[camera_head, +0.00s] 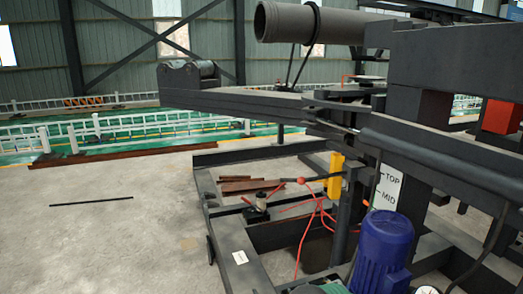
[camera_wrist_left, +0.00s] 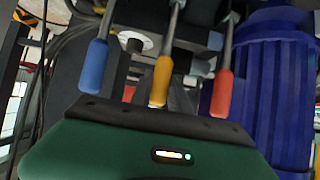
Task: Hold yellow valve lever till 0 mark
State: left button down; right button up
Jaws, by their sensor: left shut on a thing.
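The yellow valve lever (camera_wrist_left: 162,80) stands in the middle of the left wrist view, between a blue lever (camera_wrist_left: 93,66) and a red lever (camera_wrist_left: 221,94). My left gripper (camera_wrist_left: 158,112) is shut on the yellow lever's lower end. Its fingertips are hidden behind its dark front edge. The blue and red levers stand to either side of the grip. The levers do not show clearly in the head view. My right gripper is not in view.
A blue motor (camera_head: 383,248) stands close to the levers and also fills the right of the wrist view (camera_wrist_left: 270,85). A dark steel frame (camera_head: 230,240) and red cables (camera_head: 318,213) lie beyond. The concrete floor (camera_head: 110,240) at left is mostly clear.

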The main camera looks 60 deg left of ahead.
pick_arm(q)
jog(key=shift+w+a+r, duration=0.15)
jog(key=shift+r, duration=0.2)
jog(key=shift+w+d+r+p, duration=0.1)
jog(key=shift+w+d+p, duration=0.15)
jog(key=shift+p, duration=0.2)
jog(key=shift+w+a+g+p, duration=0.2)
jog(key=shift+w+g+p, duration=0.1)
jog(key=shift+g, duration=0.1)
jog(key=shift+f, duration=0.2)
